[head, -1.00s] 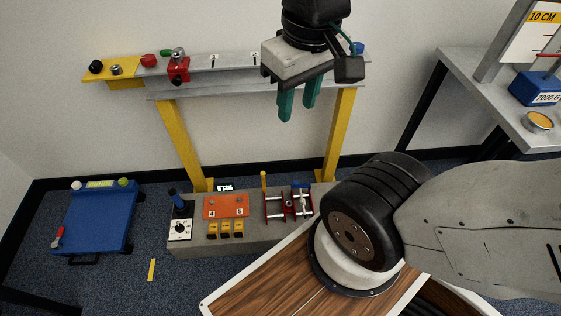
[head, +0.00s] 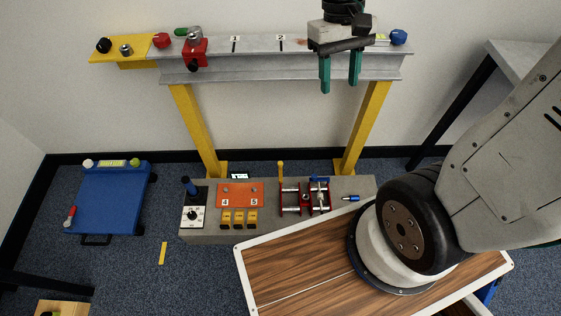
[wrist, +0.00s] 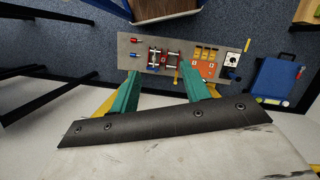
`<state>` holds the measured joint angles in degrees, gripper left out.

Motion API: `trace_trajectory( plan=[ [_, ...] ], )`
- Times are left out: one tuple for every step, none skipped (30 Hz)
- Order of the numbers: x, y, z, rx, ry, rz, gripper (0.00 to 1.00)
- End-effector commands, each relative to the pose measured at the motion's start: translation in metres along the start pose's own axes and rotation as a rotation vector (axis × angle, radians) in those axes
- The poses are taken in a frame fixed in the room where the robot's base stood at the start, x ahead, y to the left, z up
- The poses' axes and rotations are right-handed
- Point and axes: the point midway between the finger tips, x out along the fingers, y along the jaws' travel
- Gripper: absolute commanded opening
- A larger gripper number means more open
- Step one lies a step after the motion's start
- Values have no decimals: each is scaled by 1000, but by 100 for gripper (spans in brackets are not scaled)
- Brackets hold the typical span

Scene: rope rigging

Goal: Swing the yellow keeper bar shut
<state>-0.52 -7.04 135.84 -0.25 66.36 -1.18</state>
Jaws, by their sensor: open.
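A thin yellow bar (head: 280,171), which looks like the keeper bar, stands upright at the left of a red bracket fixture (head: 304,198) with silver pins. The fixture sits on the low grey block on the floor. In the wrist view the yellow bar (wrist: 175,76) shows beside the red fixture (wrist: 164,58). My gripper (head: 340,88) is open and empty, its two green fingers pointing down. It hangs high in front of the right part of the grey beam, well above the fixture and apart from it. In the wrist view, my gripper (wrist: 162,88) has its fingers spread.
The grey beam (head: 260,70) on yellow posts (head: 198,130) runs behind the block. An orange panel (head: 240,188), yellow switches (head: 239,219) and a dial box (head: 193,216) share the block. A wood-topped surface (head: 300,280) lies in front. A blue platform (head: 107,199) is at left.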

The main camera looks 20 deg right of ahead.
Motion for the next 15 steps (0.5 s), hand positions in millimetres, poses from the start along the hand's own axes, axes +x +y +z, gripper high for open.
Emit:
trace_trajectory(
  plan=[
    [11, 0, -19, -7, -32, 0, 46],
    [16, -1, -30, -11, -44, 0, 46],
    [24, -1, -45, -17, -59, 0, 46],
    [31, -1, -56, -22, -69, 0, 46],
    [38, -1, -67, -27, -79, -1, 46],
    [48, -2, -81, -34, -91, -1, 46],
    [56, -2, -92, -39, -99, -1, 46],
    [66, -2, -103, -44, -107, -1, 46],
    [78, -2, -118, -52, -117, -2, 46],
    [88, -3, -129, -58, -122, -2, 46],
    [98, -3, -140, -64, -130, -2, 46],
    [113, -4, -154, -73, -136, -3, 46],
    [124, -4, -164, -79, -141, -3, 46],
    [136, -4, -174, -85, -144, -4, 46],
    [154, -5, -188, -95, -150, -4, 46]
  ],
)
